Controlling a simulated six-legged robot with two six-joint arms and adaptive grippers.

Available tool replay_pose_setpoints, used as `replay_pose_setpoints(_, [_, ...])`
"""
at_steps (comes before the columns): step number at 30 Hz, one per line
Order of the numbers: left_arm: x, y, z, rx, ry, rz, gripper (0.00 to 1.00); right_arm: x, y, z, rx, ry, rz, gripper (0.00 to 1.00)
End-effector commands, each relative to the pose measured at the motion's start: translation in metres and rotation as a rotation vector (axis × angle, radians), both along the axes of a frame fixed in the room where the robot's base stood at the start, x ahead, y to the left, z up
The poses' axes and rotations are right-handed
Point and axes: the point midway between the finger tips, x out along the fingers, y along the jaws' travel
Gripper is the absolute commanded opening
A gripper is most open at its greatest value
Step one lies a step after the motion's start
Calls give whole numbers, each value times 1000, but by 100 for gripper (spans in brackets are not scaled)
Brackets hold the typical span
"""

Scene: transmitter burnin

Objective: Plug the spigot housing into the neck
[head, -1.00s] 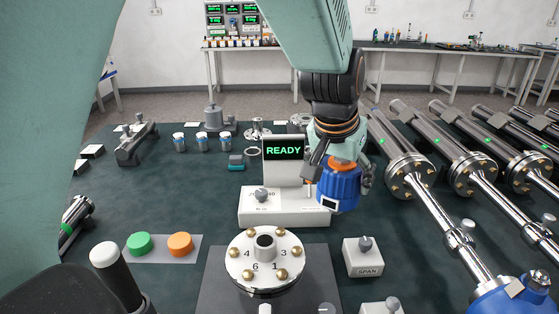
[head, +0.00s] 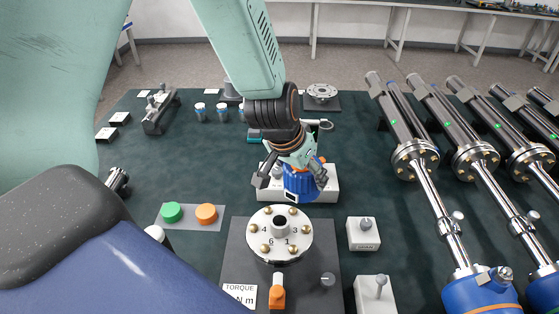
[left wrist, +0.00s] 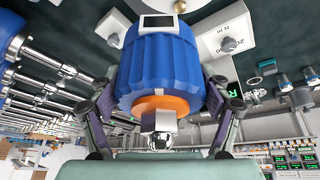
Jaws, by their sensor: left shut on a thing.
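The spigot housing (head: 301,187) is a ribbed blue body with an orange ring and a small dark display window. My left gripper (head: 292,176) is shut on it and holds it in the air, a little tilted. In the left wrist view the blue housing (left wrist: 160,68) fills the middle, between the two fingers, with the orange ring and a metal fitting nearest the palm. The neck (head: 280,229) is a short grey tube in the middle of a white flange with numbered brass bolts. The housing appears behind and slightly right of it, apart from it. My right gripper is not in view.
A white display unit (head: 328,190) stands behind the held housing. Green (head: 172,212) and orange (head: 206,213) buttons are left of the flange. A small white box with a knob (head: 363,234) is to its right. Long metal transmitters (head: 415,155) line the right side.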

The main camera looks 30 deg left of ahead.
Motion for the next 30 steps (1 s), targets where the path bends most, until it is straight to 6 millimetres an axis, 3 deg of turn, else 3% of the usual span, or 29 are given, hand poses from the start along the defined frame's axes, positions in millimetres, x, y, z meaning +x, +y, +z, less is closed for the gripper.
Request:
replay_pose_setpoints(1, [-5,3,8,2,1,-9,14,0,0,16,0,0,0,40])
replay_pose_setpoints(3, [-11,8,9,6,1,-12,14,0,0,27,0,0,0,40])
replay_pose_setpoints(13, [-39,24,11,29,6,-22,14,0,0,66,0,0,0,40])
replay_pose_setpoints(20, [-46,28,9,37,5,-25,14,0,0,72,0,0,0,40])
replay_pose_setpoints(30, [-46,28,-5,38,5,-26,14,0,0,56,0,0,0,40])
